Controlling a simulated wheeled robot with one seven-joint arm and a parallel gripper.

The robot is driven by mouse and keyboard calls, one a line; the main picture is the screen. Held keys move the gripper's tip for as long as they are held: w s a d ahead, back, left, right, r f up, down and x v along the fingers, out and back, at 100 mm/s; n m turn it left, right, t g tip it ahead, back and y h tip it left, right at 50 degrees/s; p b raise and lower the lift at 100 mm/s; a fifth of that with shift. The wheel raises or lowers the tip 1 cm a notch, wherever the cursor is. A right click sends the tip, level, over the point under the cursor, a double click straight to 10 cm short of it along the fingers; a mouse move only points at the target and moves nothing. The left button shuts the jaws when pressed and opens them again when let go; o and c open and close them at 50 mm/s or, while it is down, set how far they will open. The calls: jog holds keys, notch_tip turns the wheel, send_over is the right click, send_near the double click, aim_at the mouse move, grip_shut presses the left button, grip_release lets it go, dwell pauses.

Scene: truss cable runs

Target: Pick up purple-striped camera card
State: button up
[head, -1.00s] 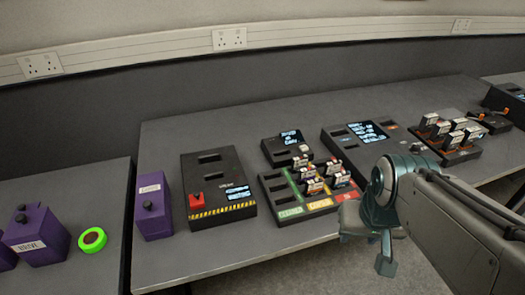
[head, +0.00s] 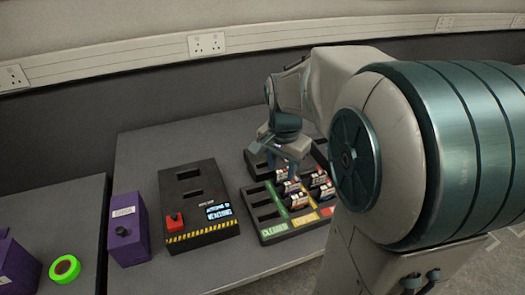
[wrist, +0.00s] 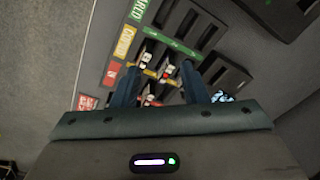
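Several small camera cards with pale labels stand upright in a dark card tray (head: 262,222) with green, yellow and red lanes. A card (head: 298,200) in the middle lane may carry the purple stripe; the stripe is too small to be sure. My gripper (head: 283,167) is over the back of the tray, pointing down. In the wrist view my gripper (wrist: 160,68) is open, its two blue fingers apart. Two cards, a left one (wrist: 146,60) and a right one (wrist: 168,72), show between the fingertips. Nothing appears held. My arm hides the right part of the tray in the head view.
A black box (head: 196,190) with a red switch and hazard stripe stands left of the tray. A purple box (head: 129,230) stands at the table's left edge. Green tape (head: 64,268) lies on the neighbouring table. A wall with sockets (head: 207,44) runs behind.

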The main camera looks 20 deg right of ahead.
aim_at(292, 182)
jog(key=w+d+f+m+g, duration=0.1)
jog(key=w+d+f+m, duration=0.2)
jog(key=w+d+m, duration=0.35)
notch_tip(292, 182, down, 13)
jog(key=shift+d+f+p, duration=0.15)
jog(key=shift+p, duration=0.5)
jog(key=shift+w, duration=0.1)
grip_shut()
